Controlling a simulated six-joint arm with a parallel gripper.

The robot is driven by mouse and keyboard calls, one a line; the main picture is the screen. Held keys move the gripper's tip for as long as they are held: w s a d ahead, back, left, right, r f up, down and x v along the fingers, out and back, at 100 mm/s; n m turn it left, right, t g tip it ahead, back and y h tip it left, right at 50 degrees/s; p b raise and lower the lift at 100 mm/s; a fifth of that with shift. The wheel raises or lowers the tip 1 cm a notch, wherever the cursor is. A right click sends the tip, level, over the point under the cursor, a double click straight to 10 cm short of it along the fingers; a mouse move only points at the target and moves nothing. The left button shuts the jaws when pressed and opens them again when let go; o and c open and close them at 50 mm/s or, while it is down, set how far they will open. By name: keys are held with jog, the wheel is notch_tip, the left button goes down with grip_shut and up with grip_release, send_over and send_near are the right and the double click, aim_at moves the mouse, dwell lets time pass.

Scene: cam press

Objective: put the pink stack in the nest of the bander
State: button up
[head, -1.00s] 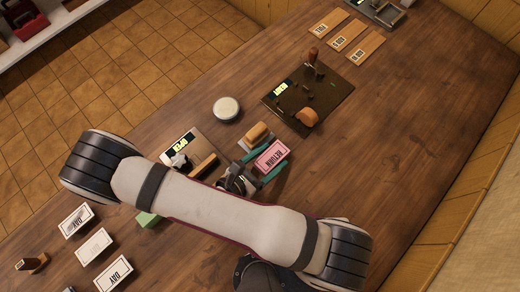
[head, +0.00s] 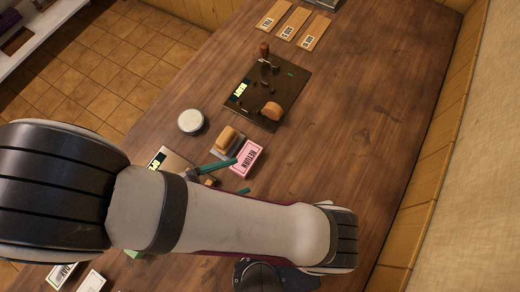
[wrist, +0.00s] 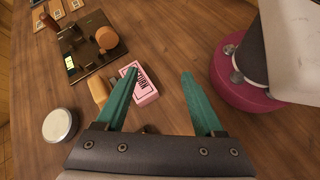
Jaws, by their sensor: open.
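The pink stack (head: 247,159), printed with RETURN on a pale face, lies on the wooden table beside a tan block. It also shows in the wrist view (wrist: 146,90), partly behind my left-hand finger. My gripper (wrist: 160,73) has two green fingers, wide apart and empty. One finger overlaps the stack's near left side and the other is well to its right; I cannot tell whether they touch. A dark board (head: 287,85) with a lit label, a wooden knob and a handle stands beyond the stack. I cannot tell whether it is the bander; no nest is clear.
A tan block (head: 227,138) on a grey pad sits left of the stack, with a round pale tin (head: 191,122) farther left. Wooden labelled strips (head: 293,24) lie at the back. My arm hides the near table. The right side is clear.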

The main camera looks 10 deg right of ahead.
jog(key=s+d+r+m+g+y, duration=0.1)
jog(key=d+r+m+y, duration=0.3)
jog(key=m, duration=0.7)
jog(key=s+d+r+m+g+y, duration=0.1)
jog(key=d+r+m+g+y, duration=0.2)
jog(key=r+m+y, duration=0.4)
jog(key=m, duration=0.5)
jog(key=shift+s+d+r+y, duration=0.4)
jog(key=shift+o, duration=0.8)
jog(key=shift+r+m+y, duration=0.25)
jog(key=shift+m+y, duration=0.05)
jog(key=shift+m, duration=0.3)
jog(key=shift+o, duration=1)
jog(key=shift+w, duration=0.1)
jog(key=m+h, duration=0.2)
jog(key=m, duration=0.2)
send_over(246, 158)
jog(key=shift+t, duration=0.3)
notch_tip(246, 158, down, 15)
jog(key=shift+a+r, duration=0.1)
notch_tip(246, 158, down, 6)
